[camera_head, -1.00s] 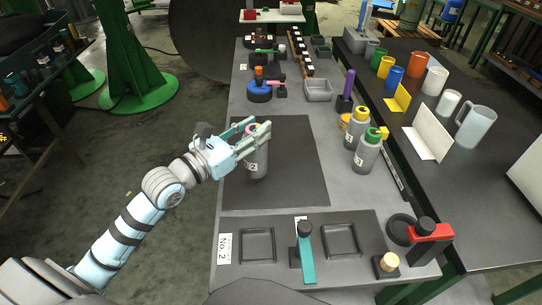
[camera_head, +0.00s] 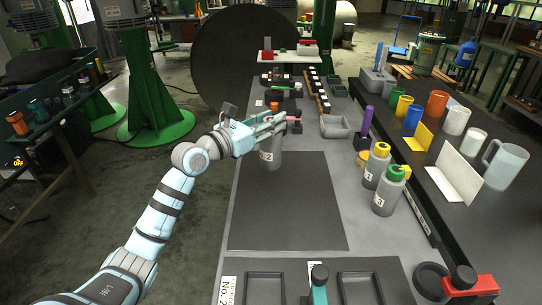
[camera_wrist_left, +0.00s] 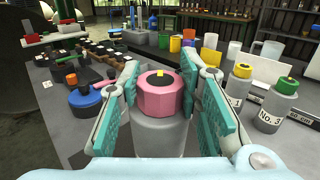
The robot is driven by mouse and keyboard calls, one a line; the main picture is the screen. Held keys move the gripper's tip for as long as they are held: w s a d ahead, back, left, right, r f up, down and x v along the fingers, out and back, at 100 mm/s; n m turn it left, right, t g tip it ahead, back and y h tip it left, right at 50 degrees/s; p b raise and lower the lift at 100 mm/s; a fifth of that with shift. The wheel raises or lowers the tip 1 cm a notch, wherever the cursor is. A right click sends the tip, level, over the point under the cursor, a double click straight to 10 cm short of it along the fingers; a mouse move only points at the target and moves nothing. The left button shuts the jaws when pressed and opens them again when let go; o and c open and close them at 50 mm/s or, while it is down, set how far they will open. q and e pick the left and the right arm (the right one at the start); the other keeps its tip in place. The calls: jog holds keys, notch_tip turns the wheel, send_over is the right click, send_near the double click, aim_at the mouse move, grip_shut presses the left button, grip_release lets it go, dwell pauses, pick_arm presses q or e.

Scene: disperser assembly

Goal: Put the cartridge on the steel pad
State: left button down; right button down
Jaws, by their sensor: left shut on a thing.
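My left gripper (camera_head: 275,127) is shut on the pink cap (camera_wrist_left: 160,97) of a grey bottle-shaped cartridge (camera_head: 271,155). The cartridge is upright, with a white label, over the far left part of a dark mat (camera_head: 290,212). I cannot tell whether its base touches the mat. In the left wrist view the two teal fingers stand on either side of the cap, and the grey body (camera_wrist_left: 160,135) shows below. I cannot tell which surface is the steel pad. My right gripper is not in view.
A yellow-capped bottle (camera_head: 376,167) and a green-capped bottle (camera_head: 388,192) stand right of the mat. A plate with square recesses and a teal-handled tool (camera_head: 319,285) is at the front. The mat's middle is clear.

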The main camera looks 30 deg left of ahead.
aim_at(263, 150)
pick_arm(q)
notch_tip(263, 150, down, 8)
jog(key=b, duration=0.2)
jog(key=shift+r+b, duration=0.15)
jog(key=shift+b, duration=0.2)
jog(key=shift+s+r, duration=0.1)
jog(key=c, duration=1.2)
grip_release()
jog(key=shift+o, duration=0.2)
jog(key=shift+s, duration=0.1)
jog(key=p+v, duration=0.4)
jog(key=v, duration=0.7)
jog(key=shift+s, duration=0.4)
jog(key=shift+a, duration=0.1)
